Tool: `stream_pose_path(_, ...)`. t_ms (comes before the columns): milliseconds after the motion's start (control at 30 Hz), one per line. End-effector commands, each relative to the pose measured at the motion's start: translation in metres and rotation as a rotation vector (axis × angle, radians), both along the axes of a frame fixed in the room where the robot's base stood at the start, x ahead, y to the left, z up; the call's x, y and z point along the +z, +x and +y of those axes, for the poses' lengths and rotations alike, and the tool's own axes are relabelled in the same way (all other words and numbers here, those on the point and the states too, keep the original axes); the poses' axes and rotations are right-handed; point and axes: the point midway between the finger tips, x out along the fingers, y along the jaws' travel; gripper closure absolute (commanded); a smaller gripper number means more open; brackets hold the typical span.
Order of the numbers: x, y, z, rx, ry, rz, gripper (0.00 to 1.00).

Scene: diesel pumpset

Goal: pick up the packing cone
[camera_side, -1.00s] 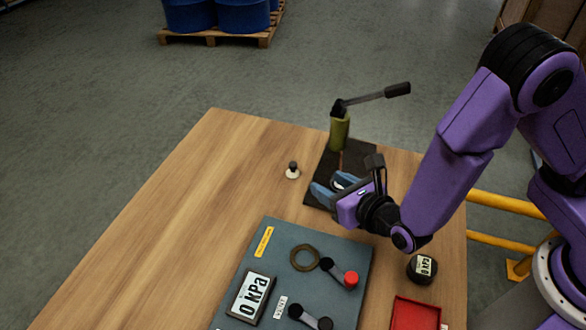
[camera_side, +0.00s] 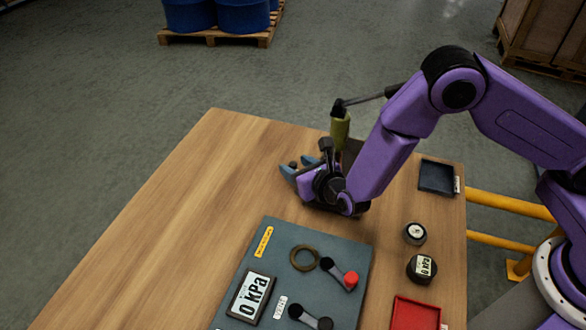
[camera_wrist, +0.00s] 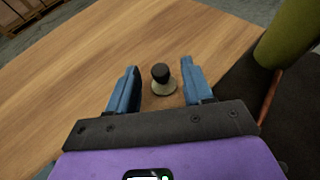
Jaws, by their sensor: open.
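The packing cone (camera_wrist: 163,86) is a small upright piece with a pale flared base and a black knob on top. It stands on the wooden table. In the side view only its dark top (camera_side: 293,164) shows, and my gripper hides the rest. My gripper (camera_side: 298,167) is low over the table with its blue fingers spread. In the wrist view my gripper (camera_wrist: 158,78) has one finger on each side of the cone, with a gap to each. The cone appears nearer the right finger. No contact is visible.
A green hand pump (camera_side: 340,130) with a dark lever stands close behind my gripper. A grey panel (camera_side: 262,235) with a gauge, ring and levers lies in front. Two round gauges, a dark tray (camera_side: 437,177) and a red tray (camera_side: 416,314) are right. The table's left is clear.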

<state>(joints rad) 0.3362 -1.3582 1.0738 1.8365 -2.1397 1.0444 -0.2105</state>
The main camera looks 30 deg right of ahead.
Motion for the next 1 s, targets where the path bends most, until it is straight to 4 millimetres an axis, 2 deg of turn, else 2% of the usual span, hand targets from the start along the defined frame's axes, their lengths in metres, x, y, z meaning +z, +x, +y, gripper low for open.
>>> stream_pose_path(200, -0.009, 0.021, 0.002, -0.002, 0.0, 0.0, 0.49)
stream_pose_path(467, -0.01, 0.023, 0.002, -0.001, 0.0, 0.001, 0.49)
stream_pose_path(500, -0.01, 0.023, 0.002, -0.001, 0.0, 0.001, 0.53)
stream_pose_path(633, -0.01, 0.023, 0.002, -0.001, 0.0, 0.001, 0.95)
stream_pose_path(667, -0.01, 0.023, 0.003, -0.001, 0.0, 0.001, 1.0)
stream_pose_path(1000, -0.008, 0.023, 0.003, -0.001, 0.001, 0.0, 1.0)
